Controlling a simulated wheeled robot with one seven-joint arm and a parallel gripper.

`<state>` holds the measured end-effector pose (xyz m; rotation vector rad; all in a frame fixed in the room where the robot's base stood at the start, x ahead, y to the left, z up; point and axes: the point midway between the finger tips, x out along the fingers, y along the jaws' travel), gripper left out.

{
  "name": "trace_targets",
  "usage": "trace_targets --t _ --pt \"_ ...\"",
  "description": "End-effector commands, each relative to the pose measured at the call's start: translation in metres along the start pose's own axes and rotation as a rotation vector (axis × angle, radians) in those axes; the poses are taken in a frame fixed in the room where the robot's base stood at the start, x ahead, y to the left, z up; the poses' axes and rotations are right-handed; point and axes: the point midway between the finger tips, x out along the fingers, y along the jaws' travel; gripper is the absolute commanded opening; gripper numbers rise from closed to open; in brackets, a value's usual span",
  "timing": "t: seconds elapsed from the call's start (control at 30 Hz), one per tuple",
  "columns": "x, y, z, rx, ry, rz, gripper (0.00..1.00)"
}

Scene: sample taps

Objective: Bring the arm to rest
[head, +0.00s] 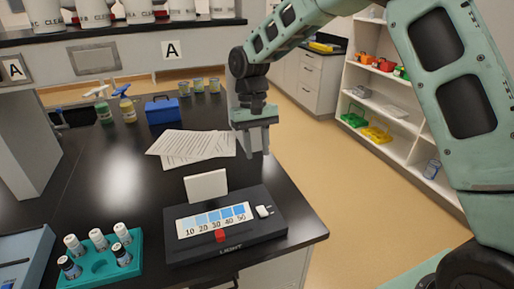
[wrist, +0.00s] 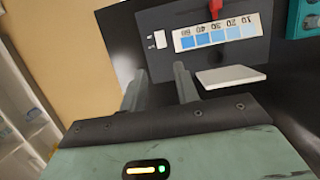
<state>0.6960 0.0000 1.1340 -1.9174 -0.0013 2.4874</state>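My gripper (head: 256,153) hangs fingers-down above the right edge of the black bench, behind the dark device with the blue scale. In the wrist view my gripper's two fingers (wrist: 158,82) stand apart with nothing between them. My arm (head: 300,22) arches from the right side of the head view over to the gripper. The device (head: 180,251) carries a strip marked 10 to 50, a red slider (head: 220,236) and a white switch (head: 263,211). A white plate (head: 206,186) stands at its back edge. The gripper appears clear of all of these.
A teal rack (head: 148,262) with several vials stands at the front left. Papers (head: 190,145), a blue box (head: 161,110), spray bottles (head: 127,108) and several cups (head: 198,86) lie farther back. White shelves (head: 395,128) stand across open floor (head: 330,165) on the right.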

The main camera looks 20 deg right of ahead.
Motion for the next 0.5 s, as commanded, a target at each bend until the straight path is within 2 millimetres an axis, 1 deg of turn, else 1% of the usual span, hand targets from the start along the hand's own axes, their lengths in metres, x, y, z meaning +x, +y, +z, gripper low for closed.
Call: trace_targets --t 0.37,0.47,0.5 --pt "0.0 -0.001 0.001 -0.001 0.001 0.0 0.31" --pt "-0.001 -0.009 0.011 -0.03 0.01 0.0 0.31" --pt "-0.002 -0.017 0.021 -0.055 0.019 -0.001 0.31"
